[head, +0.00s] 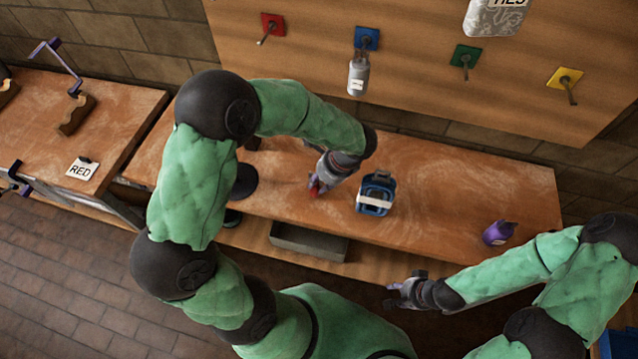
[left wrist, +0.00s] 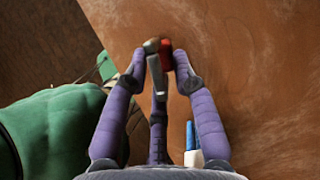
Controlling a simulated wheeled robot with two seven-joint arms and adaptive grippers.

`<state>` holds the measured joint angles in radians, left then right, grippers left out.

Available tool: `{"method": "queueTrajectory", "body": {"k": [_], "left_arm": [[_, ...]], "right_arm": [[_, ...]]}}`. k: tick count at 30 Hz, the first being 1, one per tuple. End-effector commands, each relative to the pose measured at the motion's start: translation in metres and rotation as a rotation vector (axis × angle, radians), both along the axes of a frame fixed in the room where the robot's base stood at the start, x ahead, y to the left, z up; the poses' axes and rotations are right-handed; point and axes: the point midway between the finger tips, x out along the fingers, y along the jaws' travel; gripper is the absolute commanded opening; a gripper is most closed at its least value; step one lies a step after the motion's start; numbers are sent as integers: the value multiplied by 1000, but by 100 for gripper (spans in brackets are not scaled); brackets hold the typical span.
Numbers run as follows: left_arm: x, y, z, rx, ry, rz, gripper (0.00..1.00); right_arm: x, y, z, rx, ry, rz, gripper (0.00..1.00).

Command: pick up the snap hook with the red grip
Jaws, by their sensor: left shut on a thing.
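The snap hook with the red grip (left wrist: 167,54) is between the fingertips of my left gripper (left wrist: 158,66) in the left wrist view. Its red part and a grey metal part show there. In the head view a bit of the red grip (head: 315,186) shows at the tips of my left gripper (head: 318,184), over the bench top. The gripper is shut on it. I cannot tell whether the hook still touches the wood. My right gripper (head: 394,292) is in front of the bench at the lower right, and its jaw opening is too small to judge.
A blue basket-like container (head: 375,208) stands just right of my left gripper. A purple bottle (head: 498,232) stands near the bench's right end. Colored plates with pegs, one holding a grey canister (head: 358,77), are on the board behind.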

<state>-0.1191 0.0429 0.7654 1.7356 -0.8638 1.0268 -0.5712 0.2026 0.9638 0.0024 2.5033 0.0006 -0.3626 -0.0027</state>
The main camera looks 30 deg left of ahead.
Motion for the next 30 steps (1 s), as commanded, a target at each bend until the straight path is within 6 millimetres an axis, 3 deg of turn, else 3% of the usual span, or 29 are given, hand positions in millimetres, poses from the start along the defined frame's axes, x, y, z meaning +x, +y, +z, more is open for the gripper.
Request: {"method": "queueTrajectory", "body": {"k": [4,13,21,30], "left_arm": [[-1,-1,25,1,-3,-1,0],[-47,-25,87,-1,-5,-3,0],[-99,-51,108,0,-2,-5,0],[-123,-63,118,1,0,-1,0]], "right_arm": [[0,0,10,0,0,0,40],[0,0,29,0,0,0,40],[0,0,38,0,0,0,40],[0,0,42,0,0,0,40]]}}
